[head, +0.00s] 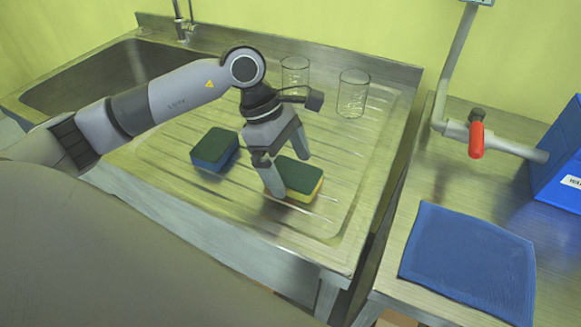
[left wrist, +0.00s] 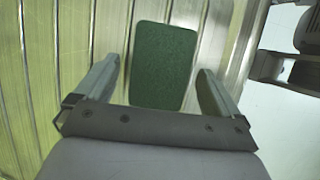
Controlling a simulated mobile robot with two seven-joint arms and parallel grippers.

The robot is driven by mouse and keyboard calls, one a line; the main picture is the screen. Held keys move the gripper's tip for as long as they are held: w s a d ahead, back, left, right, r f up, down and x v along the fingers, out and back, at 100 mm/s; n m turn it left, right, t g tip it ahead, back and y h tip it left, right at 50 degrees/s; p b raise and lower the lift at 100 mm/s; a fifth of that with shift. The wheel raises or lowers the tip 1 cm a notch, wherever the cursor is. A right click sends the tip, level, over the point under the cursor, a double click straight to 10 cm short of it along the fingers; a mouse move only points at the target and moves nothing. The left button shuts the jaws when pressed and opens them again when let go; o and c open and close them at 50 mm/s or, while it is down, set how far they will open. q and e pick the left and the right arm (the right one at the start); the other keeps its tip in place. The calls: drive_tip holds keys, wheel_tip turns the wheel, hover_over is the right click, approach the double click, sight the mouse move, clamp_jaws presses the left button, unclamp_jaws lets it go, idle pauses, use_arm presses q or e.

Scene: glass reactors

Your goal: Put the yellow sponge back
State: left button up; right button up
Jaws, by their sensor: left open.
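The yellow sponge (head: 303,183) has a dark green top and lies on the ribbed metal drainboard (head: 345,205). My left gripper (head: 291,177) is open above the drainboard, with its fingers at the near left and far sides of this sponge. In the left wrist view the green top of the sponge (left wrist: 164,65) lies between and ahead of the open fingers of my left gripper (left wrist: 162,85), with a gap on each side. I cannot tell from the pictures how high the fingertips are. My right gripper is not in view.
A blue sponge (head: 213,152) with a green top lies to the left. Two glass beakers (head: 294,78) (head: 352,95) stand at the back. The sink (head: 95,75) is at the far left. A blue cloth (head: 468,262) and a red-handled valve (head: 476,138) are at the right.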

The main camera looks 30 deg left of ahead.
use_arm(q)
drive_tip(key=v, duration=1.1)
drive_tip(key=shift+b, duration=0.45)
drive_tip(key=shift+s+f, duration=0.1)
drive_tip(key=shift+s, duration=0.05)
